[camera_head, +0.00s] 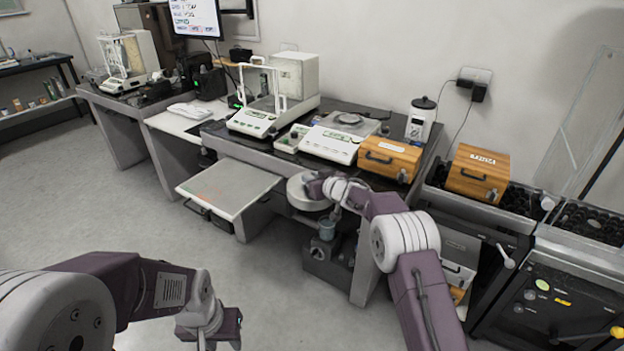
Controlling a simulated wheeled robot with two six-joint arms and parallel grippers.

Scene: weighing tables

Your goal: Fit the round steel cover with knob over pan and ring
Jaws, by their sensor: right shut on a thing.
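The round steel cover (298,197) is a pale, shallow disc in front of the bench edge. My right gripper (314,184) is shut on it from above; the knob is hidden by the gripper. The balance with the round pan (349,119) is the low white one (331,148) on the bench, behind and to the right of the cover. The cover is apart from the pan. The ring is too small to tell apart from the pan. My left gripper (227,326) is low at the bottom of the view, far from the bench; its fingers are not clear.
A wooden box (391,158) stands right of the balance, and another wooden box (477,172) is further right. A taller balance with a glass shield (258,121) is to the left. A pulled-out shelf (228,189) juts from the bench front. A lidded jar (421,118) stands behind.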

